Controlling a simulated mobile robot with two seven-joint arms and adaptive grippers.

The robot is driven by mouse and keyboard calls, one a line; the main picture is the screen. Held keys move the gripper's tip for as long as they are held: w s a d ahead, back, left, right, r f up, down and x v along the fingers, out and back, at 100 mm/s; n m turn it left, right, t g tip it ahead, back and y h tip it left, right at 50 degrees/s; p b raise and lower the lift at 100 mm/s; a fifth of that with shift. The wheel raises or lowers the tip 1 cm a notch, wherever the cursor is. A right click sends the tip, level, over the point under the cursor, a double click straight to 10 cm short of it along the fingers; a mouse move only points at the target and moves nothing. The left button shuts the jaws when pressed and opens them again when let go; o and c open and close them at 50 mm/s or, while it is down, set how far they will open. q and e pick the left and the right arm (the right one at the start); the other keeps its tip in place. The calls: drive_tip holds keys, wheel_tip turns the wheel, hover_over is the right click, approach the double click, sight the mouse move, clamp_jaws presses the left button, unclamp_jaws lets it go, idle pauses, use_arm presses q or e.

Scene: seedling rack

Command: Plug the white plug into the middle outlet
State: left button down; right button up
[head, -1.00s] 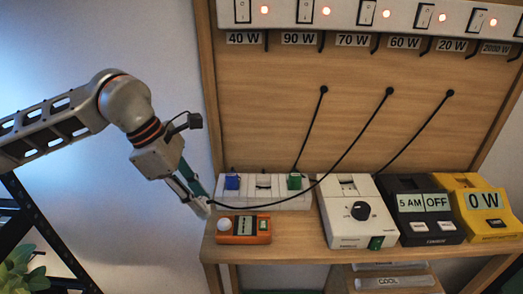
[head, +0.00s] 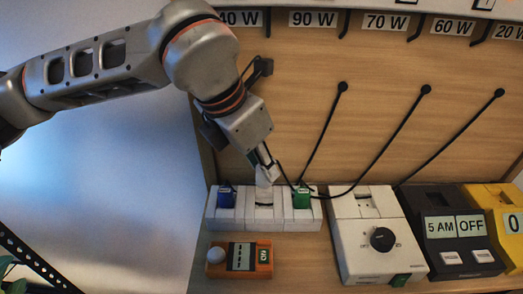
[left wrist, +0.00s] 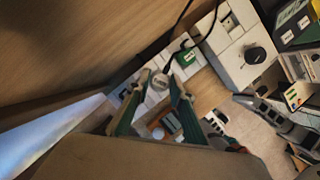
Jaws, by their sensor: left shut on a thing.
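A white power strip (head: 228,222) stands on the shelf with a blue plug (head: 226,197) in its left outlet and a green plug (head: 301,198) in its right outlet. My left gripper (head: 266,172) points down over the middle outlet (head: 263,197), shut on the white plug (head: 266,178). The plug is at or just above the outlet; I cannot tell whether it touches. In the left wrist view the white plug (left wrist: 160,83) shows between the fingers, over the strip.
An orange meter (head: 240,259) lies in front of the strip. A white dial box (head: 372,262), a black timer (head: 455,240) and a yellow meter (head: 490,203) stand to the right. Black cords hang from the wooden back panel (head: 270,90).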

sight(258, 184)
use_arm(q)
drive_tip(key=shift+s+f, duration=0.15)
drive_tip(key=shift+f, duration=0.1)
drive_tip(key=shift+s+f, duration=0.1)
drive_tip(key=shift+f, duration=0.1)
drive_tip(key=shift+f+b, duration=0.25)
drive_tip(key=shift+b, duration=0.05)
drive_tip(key=shift+f, duration=0.65)
drive_tip(key=shift+f+b, duration=0.65)
drive_tip(key=shift+f, duration=0.3)
drive_tip(key=shift+f+b, duration=0.6)
drive_tip(key=shift+f, duration=0.45)
drive_tip(key=c, duration=1.7)
unclamp_jaws()
use_arm(e)
drive_tip(key=f, duration=0.1)
drive_tip(key=s+f, duration=0.1)
drive_tip(key=f, duration=0.1)
drive_tip(key=shift+s+d+f, duration=0.15)
drive_tip(key=shift+s+f, duration=0.1)
drive_tip(key=shift+f, duration=0.15)
use_arm(q)
drive_tip(key=shift+r, duration=0.15)
use_arm(e)
drive_tip(key=shift+f, duration=0.2)
